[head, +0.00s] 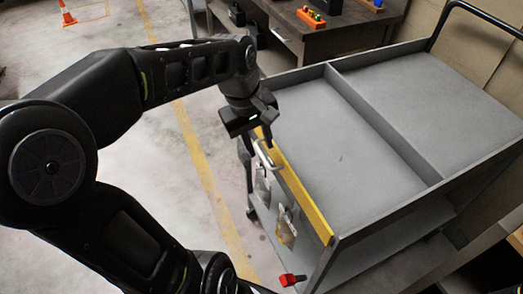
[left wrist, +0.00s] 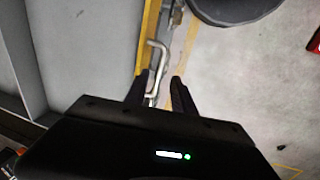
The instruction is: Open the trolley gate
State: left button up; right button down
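The trolley (head: 375,190) is a grey cart with a divided top tray, at the right of the head view. Its gate (head: 303,199) is a yellow-edged panel across the tray's near left end, standing upright and seemingly closed. A silver bar handle (head: 265,156) is on the gate's outer side; it also shows in the left wrist view (left wrist: 160,55). My left gripper (head: 268,137) is over the handle end of the gate. In the left wrist view its two fingers (left wrist: 160,88) are apart, with part of the handle between them. Contact cannot be told. My right gripper is out of view.
A workbench (head: 335,40) with small coloured items stands behind the trolley. A clear bottle-like item (head: 287,228) and a red object (head: 292,280) are below the gate. An orange cone (head: 67,14) is far left. The floor left of the trolley is free.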

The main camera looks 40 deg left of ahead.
aim_at(263, 157)
pick_arm(q)
jog(key=shift+w+d+f, duration=0.1)
jog(key=shift+w+f, duration=0.05)
jog(key=shift+f, duration=0.7)
jog(key=shift+w+d+f, duration=0.1)
jog(key=shift+w+f, duration=0.05)
jog(key=shift+f, duration=0.65)
jog(key=shift+c, duration=0.3)
grip_shut()
